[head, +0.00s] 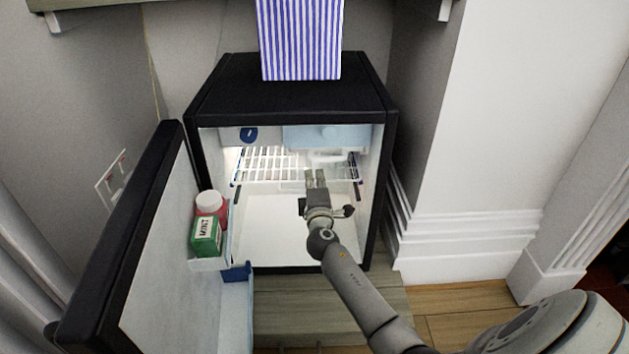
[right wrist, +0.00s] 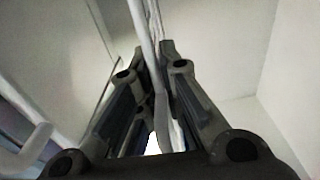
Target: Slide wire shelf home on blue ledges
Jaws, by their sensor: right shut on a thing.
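The white wire shelf (head: 268,166) is inside the open small fridge, spanning much of its width above the floor. My right gripper (head: 316,174) reaches in through the open front and is shut on the shelf's front part, right of its middle. In the right wrist view, a pale shelf wire (right wrist: 144,28) runs between the closed fingers (right wrist: 155,55). Dark bluish strips show at the right inner wall (head: 354,167), apparently a ledge; I cannot tell whether the shelf rests on it. The left ledge is not clear. My left gripper is out of view.
The black-edged fridge door (head: 160,235) stands open at the left. Its rack holds a green MINT carton (head: 206,237) and a white-capped red container (head: 209,203). A light-blue compartment (head: 327,137) hangs above the shelf. A striped box (head: 300,40) stands on top.

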